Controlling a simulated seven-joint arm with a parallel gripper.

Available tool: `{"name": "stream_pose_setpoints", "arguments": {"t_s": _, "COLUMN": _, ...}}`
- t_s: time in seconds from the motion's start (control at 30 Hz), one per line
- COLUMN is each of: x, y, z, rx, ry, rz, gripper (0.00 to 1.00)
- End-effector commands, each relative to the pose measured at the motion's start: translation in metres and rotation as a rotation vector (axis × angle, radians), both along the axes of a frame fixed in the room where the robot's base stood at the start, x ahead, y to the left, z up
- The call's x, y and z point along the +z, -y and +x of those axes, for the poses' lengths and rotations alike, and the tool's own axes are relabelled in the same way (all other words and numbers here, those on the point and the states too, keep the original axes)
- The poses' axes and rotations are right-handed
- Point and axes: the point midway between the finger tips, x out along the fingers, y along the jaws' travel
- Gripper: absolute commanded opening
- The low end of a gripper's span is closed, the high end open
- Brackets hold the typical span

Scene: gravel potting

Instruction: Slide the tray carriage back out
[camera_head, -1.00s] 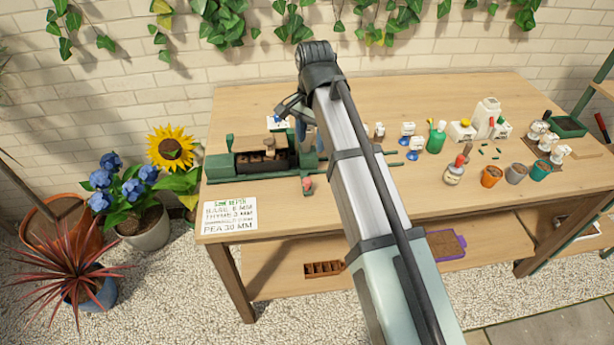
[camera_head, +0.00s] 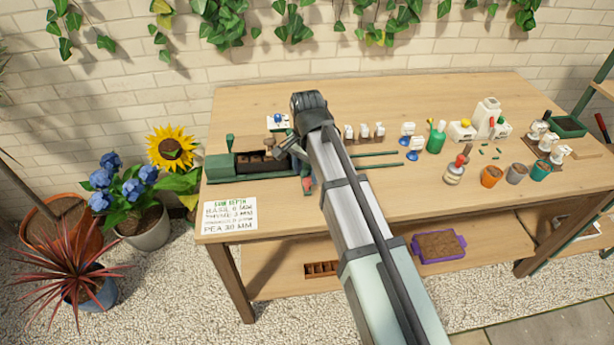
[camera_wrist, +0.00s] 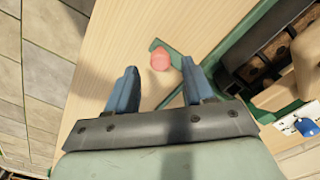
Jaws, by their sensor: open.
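The green tray carriage (camera_head: 222,170) sits at the left end of the bench, with a dark tray of brown cells (camera_head: 258,163) in it. In the wrist view the tray (camera_wrist: 268,62) is at the upper right, partly cut off. A red knob (camera_head: 308,185) on a green lever (camera_wrist: 170,50) sticks out at the carriage's front right. In the wrist view the knob (camera_wrist: 160,60) lies between and just beyond the blue fingertips. My gripper (camera_wrist: 160,72) is open and empty.
Two green rails (camera_head: 375,160) run right from the carriage. A depth card (camera_head: 229,215) lies at the front left. Small white bottles (camera_head: 365,131) stand behind my arm. Pots (camera_head: 491,176) and bottles fill the right side. The bench front between them is mostly clear.

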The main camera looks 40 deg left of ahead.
Motion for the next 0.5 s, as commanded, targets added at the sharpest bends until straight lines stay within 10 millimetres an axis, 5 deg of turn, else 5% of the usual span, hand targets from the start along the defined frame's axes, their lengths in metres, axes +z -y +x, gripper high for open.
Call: {"name": "stream_pose_setpoints", "arguments": {"t_s": 0.5, "x": -0.028, "y": 0.000, "z": 0.000, "rx": 0.000, "ry": 0.000, "rz": 0.000, "gripper": 0.53}}
